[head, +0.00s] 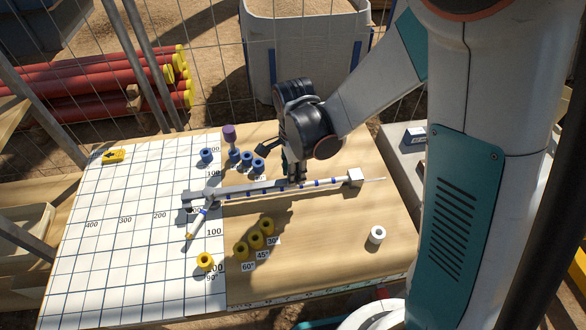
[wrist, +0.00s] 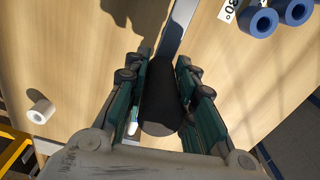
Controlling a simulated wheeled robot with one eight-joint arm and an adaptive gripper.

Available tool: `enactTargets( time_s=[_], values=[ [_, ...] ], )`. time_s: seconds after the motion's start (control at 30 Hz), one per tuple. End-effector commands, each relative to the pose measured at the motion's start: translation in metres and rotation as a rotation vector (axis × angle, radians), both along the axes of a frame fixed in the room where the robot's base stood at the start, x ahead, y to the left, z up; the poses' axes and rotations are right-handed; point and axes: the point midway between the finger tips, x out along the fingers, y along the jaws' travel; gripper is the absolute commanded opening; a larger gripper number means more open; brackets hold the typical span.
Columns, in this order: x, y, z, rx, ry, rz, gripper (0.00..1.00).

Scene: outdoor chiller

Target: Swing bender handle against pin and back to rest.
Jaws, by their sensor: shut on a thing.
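The bender (head: 211,194) lies on the bench, its pivot at the edge of the white grid sheet. Its grey handle bar (head: 250,188) points right, beside a pale tube with blue bands (head: 330,181). The handle's black grip (wrist: 162,95) sits between the fingers of my gripper (wrist: 163,68), which are shut on it; the bar (wrist: 180,28) runs on beyond. In the head view my gripper (head: 294,176) partly hides the grip. Blue pins (head: 247,158) stand behind the bar, yellow pins (head: 255,240) in front, beside angle labels. I cannot tell which pin is meant.
A white ring (head: 377,235) stands at the right of the bench. A purple-topped peg (head: 229,134) stands behind the blue pins. A yellow block (head: 114,156) lies at the sheet's far left. Bare wood (head: 325,245) lies in front of the tube.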

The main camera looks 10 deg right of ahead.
Motion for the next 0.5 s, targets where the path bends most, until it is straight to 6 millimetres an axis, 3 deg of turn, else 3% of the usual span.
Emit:
enactTargets(
  time_s=[0.23, 0.27, 0.3, 0.33, 0.5],
  values=[
    [-0.0005, 0.0, -0.0001, 0.0, 0.001, 0.002, 0.0],
    [-0.0005, 0.0, -0.0001, 0.0, 0.001, 0.002, 0.31],
    [-0.0004, 0.0, -0.0001, 0.0, 0.001, 0.002, 0.4],
    [-0.0004, 0.0, -0.0001, 0.0, 0.001, 0.002, 0.46],
    [-0.0001, 0.0001, 0.0, 0.0, 0.001, 0.001, 0.46]
  ],
)
